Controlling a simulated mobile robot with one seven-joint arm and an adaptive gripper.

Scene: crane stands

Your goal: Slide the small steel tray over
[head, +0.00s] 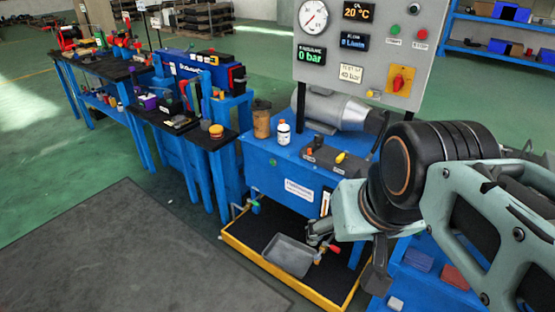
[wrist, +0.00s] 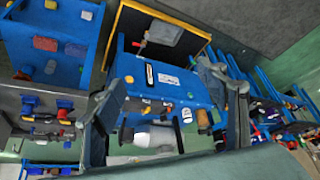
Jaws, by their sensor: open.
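The small steel tray (head: 290,255) is a shallow grey pan. It lies on the dark floor of a yellow-edged drip tray (head: 235,246), below the front of the blue bench. In the wrist view the steel tray (wrist: 164,31) shows near the top, inside the yellow edge. My gripper (wrist: 170,82) is open and empty, its two fingers spread left and right in the wrist view. In the head view my gripper (head: 372,268) is at the right of the steel tray, apart from it in the picture.
A valve with a red handle (head: 333,248) stands at the steel tray's right. The blue bench (head: 290,178) above carries a white bottle (head: 283,134), a brown jar (head: 261,120) and a grey motor. A gauge panel (head: 360,45) rises behind. A grey mat (head: 130,255) lies clear at left.

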